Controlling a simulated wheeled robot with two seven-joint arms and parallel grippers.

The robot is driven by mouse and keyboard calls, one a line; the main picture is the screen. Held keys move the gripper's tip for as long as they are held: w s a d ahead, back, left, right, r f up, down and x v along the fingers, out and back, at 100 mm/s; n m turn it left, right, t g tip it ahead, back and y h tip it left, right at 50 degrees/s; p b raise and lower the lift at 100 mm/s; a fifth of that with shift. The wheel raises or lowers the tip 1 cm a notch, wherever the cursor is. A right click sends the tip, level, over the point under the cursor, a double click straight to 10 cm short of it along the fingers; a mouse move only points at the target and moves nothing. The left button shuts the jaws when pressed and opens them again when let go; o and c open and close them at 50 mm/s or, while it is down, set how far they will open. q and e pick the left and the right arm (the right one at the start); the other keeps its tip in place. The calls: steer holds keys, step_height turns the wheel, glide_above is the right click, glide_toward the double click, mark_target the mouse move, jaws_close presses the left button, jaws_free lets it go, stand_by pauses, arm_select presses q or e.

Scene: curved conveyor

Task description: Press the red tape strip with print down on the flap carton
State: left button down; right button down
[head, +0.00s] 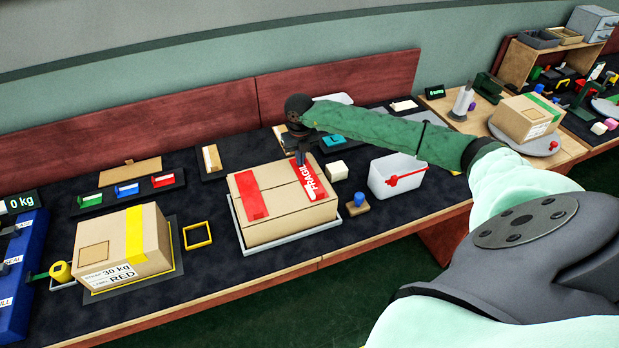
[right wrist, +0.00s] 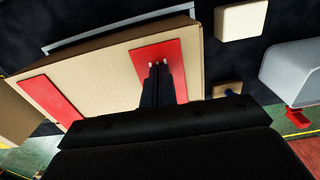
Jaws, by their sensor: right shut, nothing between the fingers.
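The flap carton (head: 280,222) stands on a pale tray (head: 290,238) in the middle of the bench. My right gripper (head: 300,163) is shut and empty, pointing down at the strip's far part. In the wrist view its tips (right wrist: 159,64) appear on or just above the strip; contact cannot be told. My left gripper is out of view.
A plain red strip (head: 251,196) lies on the carton's left side. A carton with yellow tape (head: 118,250) stands at left, beside a yellow frame (head: 197,235). Right of the flap carton are a cream block (head: 337,171), a blue-knobbed stamp (head: 358,203) and a white bin (head: 398,178).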

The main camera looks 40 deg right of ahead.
steer(key=shift+s+r+p, duration=0.1)
steer(key=shift+s+p, duration=0.05)
steer(key=shift+p, duration=0.3)
steer(key=shift+d+r+p, duration=0.1)
steer(key=shift+r+p, duration=0.35)
steer(key=shift+r, duration=1.55)
